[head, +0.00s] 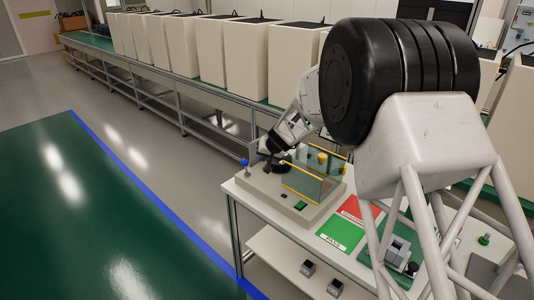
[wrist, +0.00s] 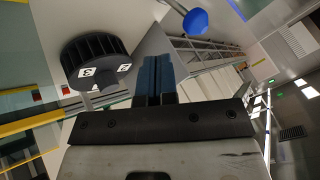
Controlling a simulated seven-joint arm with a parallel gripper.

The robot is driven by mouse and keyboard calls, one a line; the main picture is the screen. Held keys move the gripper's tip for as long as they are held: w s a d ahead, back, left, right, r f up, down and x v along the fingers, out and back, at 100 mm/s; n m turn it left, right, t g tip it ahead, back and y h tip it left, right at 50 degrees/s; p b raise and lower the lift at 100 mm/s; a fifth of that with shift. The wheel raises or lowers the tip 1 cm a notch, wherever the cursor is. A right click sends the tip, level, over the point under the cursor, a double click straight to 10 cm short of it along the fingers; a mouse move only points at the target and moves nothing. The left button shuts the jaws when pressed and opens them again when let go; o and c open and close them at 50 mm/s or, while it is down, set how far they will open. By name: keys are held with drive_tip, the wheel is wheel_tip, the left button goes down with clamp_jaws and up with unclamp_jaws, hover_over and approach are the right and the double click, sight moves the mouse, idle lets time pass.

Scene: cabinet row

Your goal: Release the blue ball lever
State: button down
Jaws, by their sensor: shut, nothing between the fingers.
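The blue ball (wrist: 195,21) of the lever shows at the top of the wrist view, on a thin metal rod running up to the left. In the head view the blue ball (head: 244,162) is at the left end of a beige test box (head: 272,196). My gripper (wrist: 152,62) is shut and empty, its dark blue fingers side by side. In the wrist view the ball is up and right of the fingertips, apart from them. In the head view my arm's end is just right of the ball, with the fingers not clearly visible.
A black ribbed dial (wrist: 95,62) marked with numbers is left of my fingers. Glass panels with yellow edges (head: 305,184) stand on the box. Green PASS (head: 341,233) and red (head: 358,211) mats lie to the right. Open floor is left of the table.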

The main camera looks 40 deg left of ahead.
sight(245, 166)
drive_tip(key=shift+s+a+f, duration=0.35)
drive_tip(key=shift+a+f, duration=0.1)
drive_tip(key=shift+a, duration=0.3)
drive_tip(key=shift+s+a+f, duration=0.3)
drive_tip(key=shift+a+f, duration=0.2)
drive_tip(key=shift+a, duration=0.2)
drive_tip(key=shift+s+a+f, duration=0.35)
drive_tip(key=shift+a+f, duration=0.1)
drive_tip(key=shift+a, duration=0.3)
